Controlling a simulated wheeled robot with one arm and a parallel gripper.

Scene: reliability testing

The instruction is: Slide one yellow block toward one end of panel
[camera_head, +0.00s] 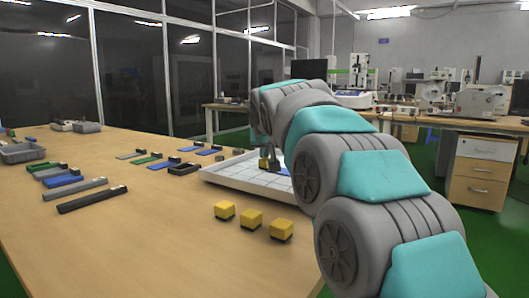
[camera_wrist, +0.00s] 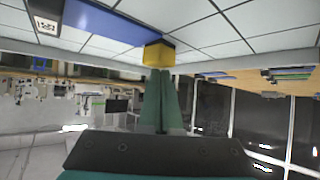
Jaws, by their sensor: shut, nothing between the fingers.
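A white panel (camera_head: 230,182) with a grid of tiles and a raised rim lies on the wooden table. A yellow block (camera_head: 264,164) stands on it, and it also shows in the wrist view (camera_wrist: 157,56). A blue strip (camera_wrist: 108,22) lies on the panel beside this block, with a dark end piece bearing a white tag (camera_wrist: 45,24). My gripper (camera_wrist: 160,75) is shut and empty, its fingertips right at the yellow block; I cannot tell whether they touch. In the head view my gripper (camera_head: 274,163) is partly hidden by my arm.
Three more yellow blocks (camera_head: 252,219) stand in a row on the table in front of the panel. Coloured bars (camera_head: 62,180) and a grey bin (camera_head: 22,152) lie to the left. The table's front left area is clear. A drawer cabinet (camera_head: 480,172) stands at the right.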

